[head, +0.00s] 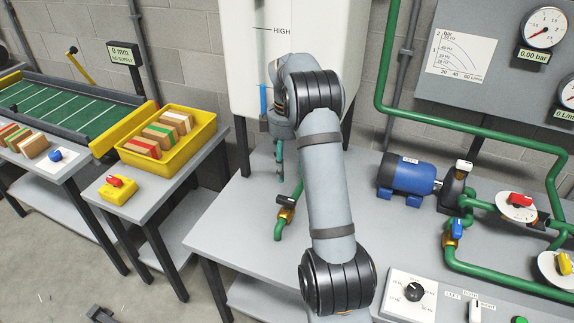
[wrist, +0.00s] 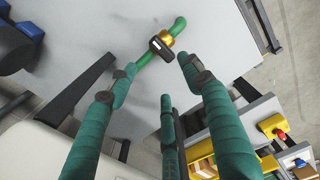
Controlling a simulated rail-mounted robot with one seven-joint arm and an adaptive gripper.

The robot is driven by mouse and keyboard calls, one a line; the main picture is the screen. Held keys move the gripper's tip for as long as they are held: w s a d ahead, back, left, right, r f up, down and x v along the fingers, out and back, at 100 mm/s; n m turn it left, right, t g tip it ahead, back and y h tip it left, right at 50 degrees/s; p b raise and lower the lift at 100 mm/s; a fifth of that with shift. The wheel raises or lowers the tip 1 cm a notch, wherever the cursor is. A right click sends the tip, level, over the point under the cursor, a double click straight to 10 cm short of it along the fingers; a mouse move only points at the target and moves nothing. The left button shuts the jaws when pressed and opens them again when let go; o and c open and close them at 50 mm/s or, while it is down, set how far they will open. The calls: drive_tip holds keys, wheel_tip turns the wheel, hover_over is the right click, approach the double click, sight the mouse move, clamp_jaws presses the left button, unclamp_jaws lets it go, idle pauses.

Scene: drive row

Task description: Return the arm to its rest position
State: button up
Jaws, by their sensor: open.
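My arm (head: 325,175) reaches up from the bottom of the head view, bends at a high elbow and comes down in front of the white tank. My gripper (head: 287,175) is low beside the tank, partly hidden by the arm. Beyond the fingertips is a brass valve with a black handle (wrist: 160,46) on a green pipe. The same valve handle (head: 286,201) stands below the gripper in the head view. I cannot tell whether a finger touches it.
The white tank (head: 245,60) stands close behind the gripper. A blue motor (head: 405,175) and green pipes (head: 480,270) are at right. A yellow crate (head: 187,150) of blocks and a yellow switch box (head: 118,190) are at left. The grey bench (head: 240,215) is bare left of the valve.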

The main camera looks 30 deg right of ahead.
sight(287, 197)
idle(0.4)
wheel_tip(287, 197, down, 12)
drive_tip(key=shift+f, duration=0.1)
idle(0.4)
drive_tip(key=shift+n, duration=0.3)
